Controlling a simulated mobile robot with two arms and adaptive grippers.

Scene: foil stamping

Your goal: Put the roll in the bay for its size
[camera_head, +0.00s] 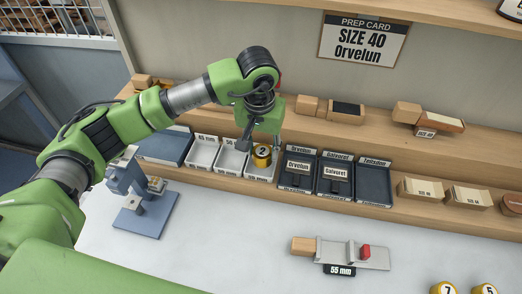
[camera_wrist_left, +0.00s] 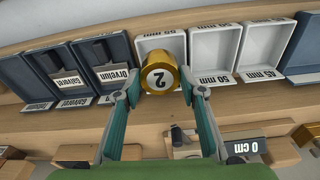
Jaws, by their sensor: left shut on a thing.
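My left gripper (camera_head: 261,141) is shut on a gold roll (camera_head: 262,157) with a white end marked 2. The roll also shows between the two fingers in the left wrist view (camera_wrist_left: 158,79). It is at the rightmost of three white bays in the head view, the 55 mm bay (camera_head: 259,179); that bay (camera_wrist_left: 150,44) is behind the roll in the left wrist view. I cannot tell whether the roll touches the bay floor. The 50 mm bay (camera_head: 230,163) and 45 mm bay (camera_head: 202,154) look empty. My right gripper is not in view.
Dark labelled trays (camera_head: 297,172) stand right of the white bays. A sliding gauge (camera_head: 345,252) with a 55 mm tag (camera_head: 340,270) lies on the white table. A blue press (camera_head: 145,200) stands left. More rolls (camera_head: 444,289) are at front right. A prep card (camera_head: 362,39) reads SIZE 40 Orvelun.

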